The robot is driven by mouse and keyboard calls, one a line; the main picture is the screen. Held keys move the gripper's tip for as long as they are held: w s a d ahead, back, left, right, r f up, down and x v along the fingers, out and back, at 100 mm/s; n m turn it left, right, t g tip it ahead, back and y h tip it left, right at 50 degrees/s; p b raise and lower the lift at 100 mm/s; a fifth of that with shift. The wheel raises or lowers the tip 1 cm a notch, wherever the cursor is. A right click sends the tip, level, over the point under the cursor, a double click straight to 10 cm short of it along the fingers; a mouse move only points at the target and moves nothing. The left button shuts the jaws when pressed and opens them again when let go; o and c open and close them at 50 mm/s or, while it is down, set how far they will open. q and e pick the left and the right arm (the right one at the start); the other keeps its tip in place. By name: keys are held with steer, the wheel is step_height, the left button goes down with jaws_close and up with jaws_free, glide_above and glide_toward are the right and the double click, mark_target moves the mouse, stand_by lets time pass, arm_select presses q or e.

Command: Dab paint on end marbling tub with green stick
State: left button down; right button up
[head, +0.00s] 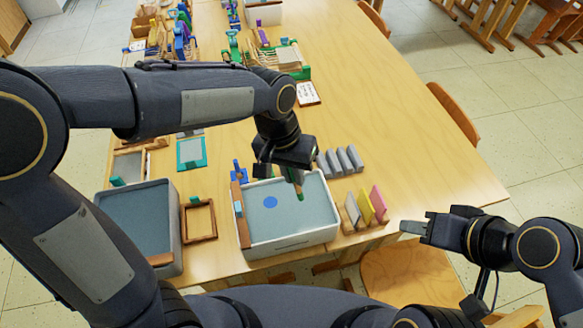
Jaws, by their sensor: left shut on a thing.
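A white marbling tub (290,243) with grey-blue liquid stands near the table's front edge, at the right end of the front row. A round blue paint spot (270,202) lies on its liquid, left of centre. My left gripper (291,168) is above the tub's back right part, shut on a thin stick with a green tip (299,193). The stick points down over the liquid; I cannot tell whether its tip touches. My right gripper (414,228) is off to the right, past the table edge, apart from the tub; its jaw opening is unclear.
Another tub (178,238) stands to the left, with a small wooden frame (199,219) between the two. A rack of coloured blocks (366,221) and several grey blocks (340,161) stand right of the tub. Chairs (415,275) flank the table. The table's right side is clear.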

arm_select(q)
step_height(320, 180, down, 7)
steer(key=b, duration=0.5)
steer(key=shift+f, duration=0.4)
stand_by(0.5)
step_height(320, 180, up, 10)
steer(key=p, duration=0.8)
stand_by(0.5)
stand_by(0.4)
